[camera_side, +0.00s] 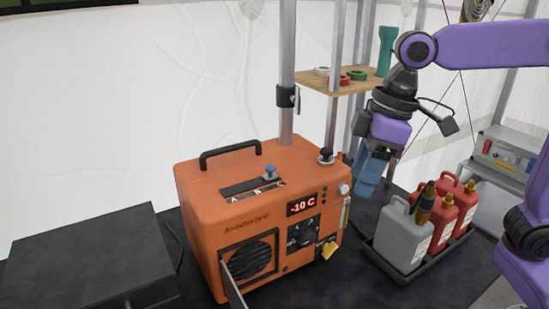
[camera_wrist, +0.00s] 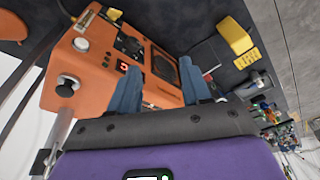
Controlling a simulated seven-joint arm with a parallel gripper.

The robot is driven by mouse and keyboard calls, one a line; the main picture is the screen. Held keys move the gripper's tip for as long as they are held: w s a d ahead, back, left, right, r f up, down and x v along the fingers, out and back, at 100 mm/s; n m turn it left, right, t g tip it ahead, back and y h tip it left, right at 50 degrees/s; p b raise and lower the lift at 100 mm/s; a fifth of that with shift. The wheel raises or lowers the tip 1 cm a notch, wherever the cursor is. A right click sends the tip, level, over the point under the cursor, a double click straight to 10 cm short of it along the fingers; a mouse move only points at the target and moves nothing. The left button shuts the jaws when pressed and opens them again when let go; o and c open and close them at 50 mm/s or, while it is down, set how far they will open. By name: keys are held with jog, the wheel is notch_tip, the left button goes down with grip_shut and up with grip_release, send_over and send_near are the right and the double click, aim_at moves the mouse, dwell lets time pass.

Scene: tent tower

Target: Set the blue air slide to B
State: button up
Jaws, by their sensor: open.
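The orange heater box (camera_side: 200,215) stands on the dark floor in the side view and also shows in the wrist view (camera_wrist: 92,95). On its top is a dark slot with the blue air slide knob (camera_side: 269,172) standing in it, right of the slot's middle. Small white letters run along the slot's front; A is at the left, the others are too small to read surely. I cannot make out the blue knob in the wrist view. My gripper (camera_side: 370,176) is open and empty, right of the heater and apart from it. Its blue fingers (camera_wrist: 166,88) show in the wrist view.
A black handle (camera_side: 230,150) rises behind the slot. A metal pole and a wooden shelf (camera_side: 340,82) with tape rolls stand behind the heater. A grey canister (camera_side: 401,238) and red canisters (camera_side: 439,222) sit in a tray at right. Space above the slot looks clear.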

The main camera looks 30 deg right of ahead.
jog(key=m+t+y, duration=0.1)
jog(key=m+t, duration=0.1)
send_near(270, 167)
jog(key=x, duration=0.7)
jog(key=shift+w+f, duration=0.15)
jog(key=shift+f, duration=0.2)
grip_shut()
